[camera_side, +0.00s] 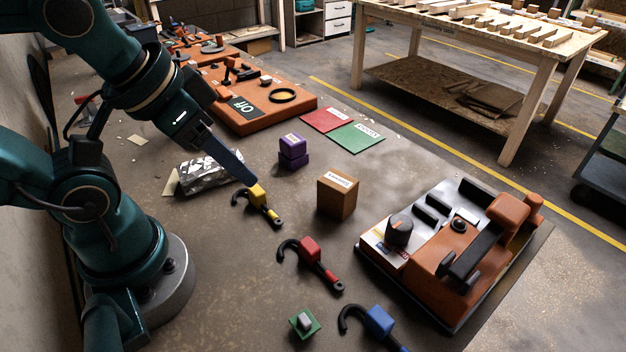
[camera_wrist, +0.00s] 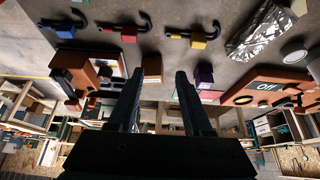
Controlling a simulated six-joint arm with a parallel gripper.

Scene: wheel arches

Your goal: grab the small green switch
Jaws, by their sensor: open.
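The small green switch (camera_side: 305,322) is a green square plate with a pale grey knob. It lies on the floor-like work surface at the bottom of the side view, left of the blue hooked tool. A bit of green at the top edge of the wrist view (camera_wrist: 80,2) appears to be the same switch, mostly cut off. My gripper (camera_side: 245,178) is above the surface close to the yellow hooked tool, well up and left of the switch. In the wrist view its two fingers (camera_wrist: 158,78) stand apart with nothing held between them.
Yellow (camera_side: 259,197), red (camera_side: 310,250) and blue (camera_side: 379,320) hooked tools lie in a diagonal row. A brown box (camera_side: 337,196), a purple block (camera_side: 293,151) and crumpled foil (camera_side: 210,172) stand nearby. An orange control panel (camera_side: 440,265) is at right. Bare surface surrounds the switch's left side.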

